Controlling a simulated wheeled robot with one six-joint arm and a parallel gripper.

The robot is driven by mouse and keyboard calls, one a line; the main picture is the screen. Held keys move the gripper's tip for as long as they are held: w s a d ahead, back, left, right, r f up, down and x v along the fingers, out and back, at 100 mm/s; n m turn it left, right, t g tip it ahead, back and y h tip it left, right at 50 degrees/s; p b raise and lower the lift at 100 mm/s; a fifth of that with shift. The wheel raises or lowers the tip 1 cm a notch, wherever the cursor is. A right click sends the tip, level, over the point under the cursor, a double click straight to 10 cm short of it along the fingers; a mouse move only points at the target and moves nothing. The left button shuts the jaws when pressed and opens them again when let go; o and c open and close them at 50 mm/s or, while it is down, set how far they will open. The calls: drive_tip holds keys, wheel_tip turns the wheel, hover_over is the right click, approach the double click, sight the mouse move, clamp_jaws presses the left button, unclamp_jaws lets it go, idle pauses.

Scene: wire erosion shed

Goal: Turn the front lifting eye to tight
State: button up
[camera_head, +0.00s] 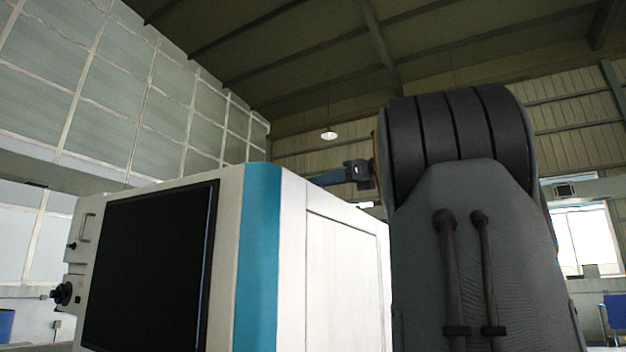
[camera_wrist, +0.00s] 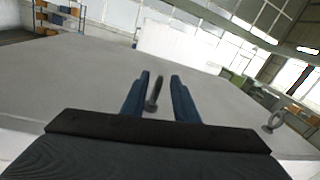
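In the wrist view, my gripper (camera_wrist: 160,76) has its two blue fingers apart over a flat grey machine top (camera_wrist: 80,80). A dark lifting eye (camera_wrist: 154,96), seen nearly edge-on, stands between the fingers, with a gap showing on each side. A second lifting eye (camera_wrist: 274,121) shows its ring at the right, apart from my gripper. I cannot tell from the view which eye is the front one. In the head view, my gripper (camera_head: 328,179) shows partly above the machine cabinet's top edge; its fingertips and both eyes are hidden.
The white machine cabinet (camera_head: 318,270) has a teal stripe and a large black panel (camera_head: 150,265). A shelf with boxes (camera_wrist: 60,16) stands far left in the wrist view, and green units (camera_wrist: 235,80) stand beyond the top. The surface around the eyes looks clear.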

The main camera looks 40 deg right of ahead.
drive_tip(key=shift+p+x, duration=0.7)
drive_tip(key=shift+x, duration=1)
